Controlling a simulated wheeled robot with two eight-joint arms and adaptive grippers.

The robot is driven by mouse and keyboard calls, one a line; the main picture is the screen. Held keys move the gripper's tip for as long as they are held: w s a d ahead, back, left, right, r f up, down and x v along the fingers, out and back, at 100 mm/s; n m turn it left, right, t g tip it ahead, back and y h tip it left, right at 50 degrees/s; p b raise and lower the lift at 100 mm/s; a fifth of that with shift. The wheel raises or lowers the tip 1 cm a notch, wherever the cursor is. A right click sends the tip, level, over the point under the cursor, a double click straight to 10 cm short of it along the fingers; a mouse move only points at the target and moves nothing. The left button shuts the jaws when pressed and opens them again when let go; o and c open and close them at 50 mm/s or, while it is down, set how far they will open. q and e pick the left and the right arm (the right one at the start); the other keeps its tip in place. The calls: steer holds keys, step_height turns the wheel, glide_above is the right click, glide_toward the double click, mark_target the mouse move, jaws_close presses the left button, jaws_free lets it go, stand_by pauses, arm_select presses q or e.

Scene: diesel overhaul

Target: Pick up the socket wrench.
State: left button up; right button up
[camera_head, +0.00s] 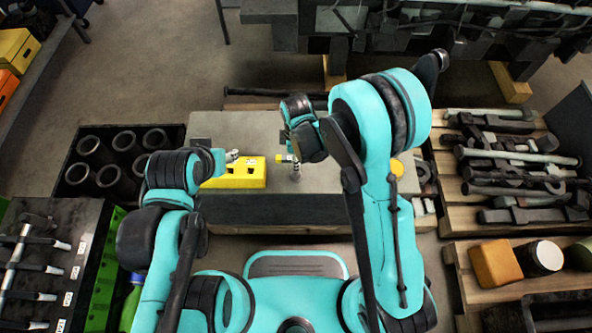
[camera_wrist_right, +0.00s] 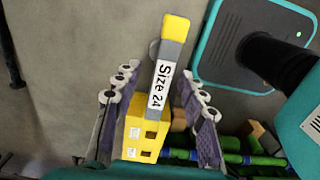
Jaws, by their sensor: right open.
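The socket wrench (camera_wrist_right: 165,75) is grey with a yellow end and a white "Size 24" label. In the right wrist view it lies lengthwise between the two fingers of my right gripper (camera_wrist_right: 158,98), which is open, with gaps beside the wrench. In the head view my right gripper (camera_head: 294,168) is over the grey bench, and a small yellow end of the wrench (camera_head: 282,158) shows beside it. My left gripper (camera_head: 231,156) is by the yellow block, mostly hidden by its wrist; its opening is unclear.
A yellow block with square holes (camera_head: 240,174) sits on the grey bench (camera_head: 265,210); it also shows in the right wrist view (camera_wrist_right: 140,140). A black crate of ring parts (camera_head: 80,190) is left. Pallets of metal parts (camera_head: 515,165) stand right. A tool table (camera_head: 45,255) is at left front.

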steer(key=shift+r, duration=0.1)
jaws_close()
steer(key=shift+r+p, duration=0.35)
steer(key=shift+r, duration=0.3)
step_height(320, 180, up, 3)
steer(key=shift+f+p, duration=0.1)
steer(key=shift+p, duration=0.65)
steer(key=s+d+r+p, duration=0.3)
steer(key=s+d+r, duration=0.4)
steer(key=s+d, duration=0.1)
steer(key=shift+d, duration=0.25)
steer(key=c, duration=0.7)
jaws_free()
jaws_close()
